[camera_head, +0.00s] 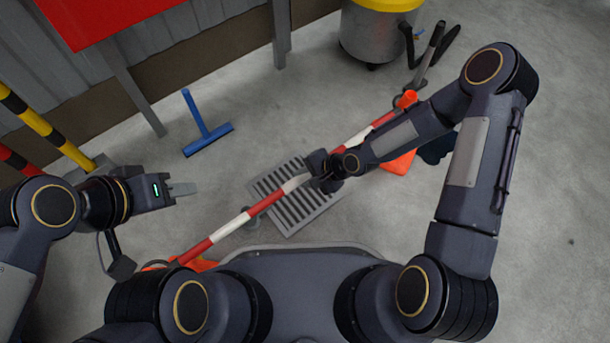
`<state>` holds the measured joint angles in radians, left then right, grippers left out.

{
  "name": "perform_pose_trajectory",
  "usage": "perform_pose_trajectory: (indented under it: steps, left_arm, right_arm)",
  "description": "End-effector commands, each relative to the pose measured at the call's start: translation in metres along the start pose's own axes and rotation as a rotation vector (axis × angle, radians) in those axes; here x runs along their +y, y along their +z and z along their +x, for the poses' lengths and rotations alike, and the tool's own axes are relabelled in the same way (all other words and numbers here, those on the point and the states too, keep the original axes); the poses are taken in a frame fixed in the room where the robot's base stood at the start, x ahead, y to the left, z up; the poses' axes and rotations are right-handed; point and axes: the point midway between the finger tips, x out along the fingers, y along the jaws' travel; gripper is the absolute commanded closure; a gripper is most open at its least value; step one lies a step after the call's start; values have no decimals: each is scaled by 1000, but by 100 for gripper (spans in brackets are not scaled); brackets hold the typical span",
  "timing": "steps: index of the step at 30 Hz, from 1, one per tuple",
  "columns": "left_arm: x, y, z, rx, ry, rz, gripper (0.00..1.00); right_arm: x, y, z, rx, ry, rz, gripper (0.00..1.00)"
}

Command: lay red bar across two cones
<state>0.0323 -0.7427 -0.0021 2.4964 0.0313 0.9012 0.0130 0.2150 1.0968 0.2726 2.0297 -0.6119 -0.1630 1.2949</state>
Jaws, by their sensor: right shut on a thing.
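The red and white striped bar (231,226) runs diagonally over the floor from lower left to upper right. My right gripper (318,172) is shut on the bar near its middle. One orange cone (398,164) is at the bar's upper right end, partly hidden by my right arm. The other orange cone (201,265) is at the bar's lower left end, mostly hidden by my body. I cannot tell whether the bar touches either cone. My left gripper (184,189) is apart from the bar, up and left of it, with nothing seen in it; its finger gap is unclear.
A floor drain grate (295,211) lies under the bar. A blue squeegee (207,133) lies near the wall. A metal vacuum drum (372,38) with a black hose stands at the top right. The floor at right is clear.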

Motion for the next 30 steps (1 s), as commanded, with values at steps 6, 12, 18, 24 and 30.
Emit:
perform_pose_trajectory:
  steps: [6, 12, 18, 24, 30]
  left_arm:
    - [-3, 4, 7, 0, 0, 0, 64]
    - [-4, 5, 9, 0, 0, 0, 64]
    - [-5, 6, 12, 0, 0, 0, 64]
    - [-7, 7, 14, 0, 0, 0, 64]
    - [-6, 7, 14, 0, 0, 0, 64]
  right_arm:
    - [5, -3, 8, 0, -2, -2, 100]
    - [9, -6, 13, 1, -2, -1, 100]
    - [14, -8, 20, 0, -1, -1, 100]
    - [18, -11, 25, 0, -1, 0, 100]
    - [18, -11, 25, 0, -1, -1, 56]
